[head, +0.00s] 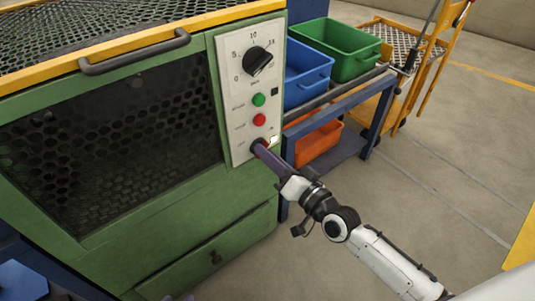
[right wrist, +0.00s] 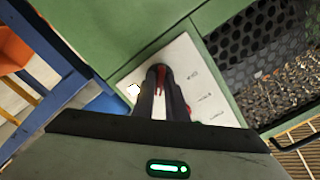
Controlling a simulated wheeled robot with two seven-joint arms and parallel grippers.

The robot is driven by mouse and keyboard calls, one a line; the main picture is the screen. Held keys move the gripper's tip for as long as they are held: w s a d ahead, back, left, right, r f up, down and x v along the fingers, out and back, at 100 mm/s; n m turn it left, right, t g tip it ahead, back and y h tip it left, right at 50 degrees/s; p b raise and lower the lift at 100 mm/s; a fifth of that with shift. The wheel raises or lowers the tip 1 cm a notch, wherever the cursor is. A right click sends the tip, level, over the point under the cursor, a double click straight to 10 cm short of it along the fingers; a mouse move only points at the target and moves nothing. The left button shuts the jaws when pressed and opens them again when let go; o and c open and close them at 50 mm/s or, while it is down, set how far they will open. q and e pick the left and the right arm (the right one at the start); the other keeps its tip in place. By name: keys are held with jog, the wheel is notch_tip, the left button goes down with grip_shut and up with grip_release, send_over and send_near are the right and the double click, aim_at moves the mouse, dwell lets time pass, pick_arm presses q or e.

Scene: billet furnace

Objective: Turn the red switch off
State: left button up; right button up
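The red switch (right wrist: 160,77) sits on a dark round base low on the pale control panel (right wrist: 205,95). In the right wrist view its red lever shows between the fingertips of my right gripper (right wrist: 161,88). The fingers are close together with a narrow gap, and appear shut on the lever. In the head view my right gripper (head: 268,153) reaches the bottom of the panel from the lower right and hides most of the switch. A small lit white indicator (head: 273,139) is beside it. My left gripper cannot be made out.
Above the switch are a red button (head: 259,119), a green button (head: 258,100) and a black dial (head: 258,61). The green furnace (head: 190,170) has a mesh door with a handle (head: 134,53). Blue (head: 307,72), green (head: 340,48) and orange (head: 318,143) bins stand to the right.

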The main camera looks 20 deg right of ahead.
grip_shut()
pick_arm(q)
jog(key=shift+w+r, duration=0.1)
jog(key=shift+r, duration=0.05)
